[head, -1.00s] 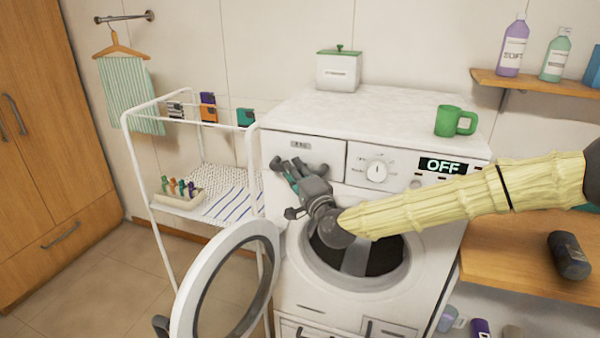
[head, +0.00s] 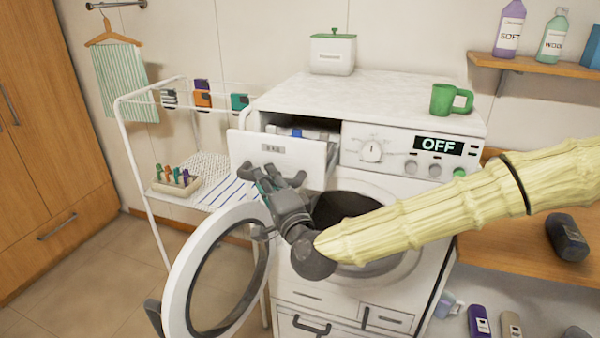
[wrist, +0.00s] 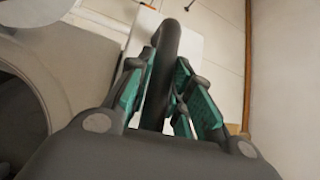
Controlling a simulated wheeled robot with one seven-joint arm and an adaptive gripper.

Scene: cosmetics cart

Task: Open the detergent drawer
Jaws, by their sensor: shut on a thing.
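The detergent drawer (head: 287,152) is at the upper left of the white washing machine (head: 340,290). It is pulled out, with a gap behind its front panel where blue and white parts show inside. My gripper (head: 275,180) is at the lower part of the drawer front, shut on the dark drawer handle. In the wrist view the dark bar of the handle (wrist: 161,70) runs between the green pads of my gripper (wrist: 170,95). The fingers partly hide the handle in the head view.
The round washer door (head: 215,270) stands open at the lower left, close below my gripper. A drying rack (head: 150,190) stands left of the machine. A green mug (head: 442,99) and a white box (head: 332,55) are on top. A wooden shelf (head: 520,250) is at the right.

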